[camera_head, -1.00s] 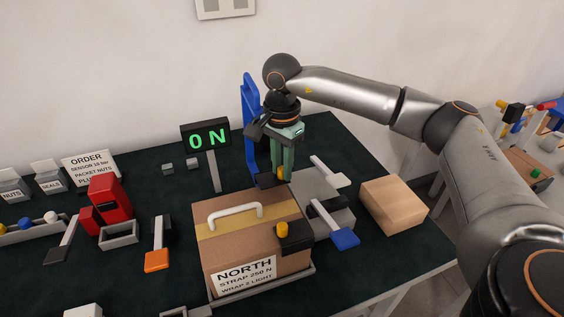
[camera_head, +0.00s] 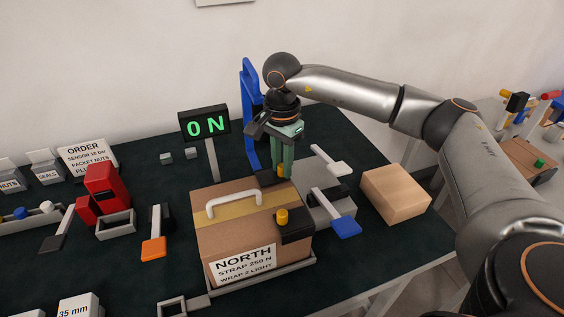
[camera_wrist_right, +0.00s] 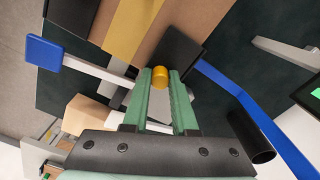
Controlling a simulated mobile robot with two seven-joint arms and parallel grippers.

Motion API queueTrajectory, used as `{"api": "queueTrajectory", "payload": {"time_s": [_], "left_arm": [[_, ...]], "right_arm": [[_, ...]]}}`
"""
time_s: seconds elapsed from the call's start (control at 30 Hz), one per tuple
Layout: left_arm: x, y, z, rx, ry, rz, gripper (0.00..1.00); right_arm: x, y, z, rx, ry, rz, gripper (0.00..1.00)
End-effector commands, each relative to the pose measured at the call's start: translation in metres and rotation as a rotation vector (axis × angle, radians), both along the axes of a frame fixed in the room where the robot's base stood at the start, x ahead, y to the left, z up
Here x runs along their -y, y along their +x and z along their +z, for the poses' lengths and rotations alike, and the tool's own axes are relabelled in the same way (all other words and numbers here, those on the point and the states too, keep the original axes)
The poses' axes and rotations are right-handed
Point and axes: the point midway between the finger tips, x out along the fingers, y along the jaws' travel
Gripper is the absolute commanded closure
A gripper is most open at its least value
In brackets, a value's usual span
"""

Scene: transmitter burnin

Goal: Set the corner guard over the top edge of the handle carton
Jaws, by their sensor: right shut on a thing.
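The handle carton (camera_head: 228,240) is a brown box with a tan tape band, a white handle (camera_head: 234,198) on top and a NORTH label in front. My right gripper (camera_head: 284,172) is shut on the yellow knob of a black corner guard (camera_head: 268,178), at the carton's back right top corner. In the right wrist view the knob (camera_wrist_right: 158,72) sits between the green fingertips and the black guard (camera_wrist_right: 181,48) lies against the carton's edge; I cannot tell if it is fully seated. A second black guard (camera_head: 296,230) with a yellow knob sits on the front right top edge. My left gripper is out of view.
A blue upright frame (camera_head: 249,110) stands behind the carton, with an ON display (camera_head: 206,124) to its left. A grey block (camera_head: 318,205) with levers and a plain carton (camera_head: 395,193) stand to the right. A red device (camera_head: 104,190) and an orange-tipped lever (camera_head: 153,247) are left.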

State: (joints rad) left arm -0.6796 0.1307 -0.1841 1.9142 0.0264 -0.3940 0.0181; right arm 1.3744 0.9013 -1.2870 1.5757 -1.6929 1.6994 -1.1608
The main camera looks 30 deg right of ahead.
Motion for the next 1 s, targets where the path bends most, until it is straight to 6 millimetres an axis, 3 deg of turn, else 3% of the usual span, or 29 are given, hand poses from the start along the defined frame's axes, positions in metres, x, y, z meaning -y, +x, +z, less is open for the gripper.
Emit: {"api": "queueTrajectory", "payload": {"time_s": [0.07,0.1,0.4,0.73,0.87,1.0], "left_arm": [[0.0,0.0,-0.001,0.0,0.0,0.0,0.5],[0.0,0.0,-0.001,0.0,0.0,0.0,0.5],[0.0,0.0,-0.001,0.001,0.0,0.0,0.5],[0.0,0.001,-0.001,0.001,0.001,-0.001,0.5],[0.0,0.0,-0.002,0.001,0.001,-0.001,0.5],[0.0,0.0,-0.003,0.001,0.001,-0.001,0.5]], "right_arm": [[0.0,0.0,-0.002,0.0,0.0,0.0,1.0],[0.0,0.0,-0.001,0.0,0.0,0.0,0.71],[0.0,0.0,-0.001,0.0,0.0,0.0,0.39],[0.0,0.001,0.005,0.002,0.0,0.0,0.39],[-0.001,0.001,0.024,0.005,0.002,0.0,0.39],[-0.001,0.001,0.056,0.006,0.002,0.001,0.39]]}}
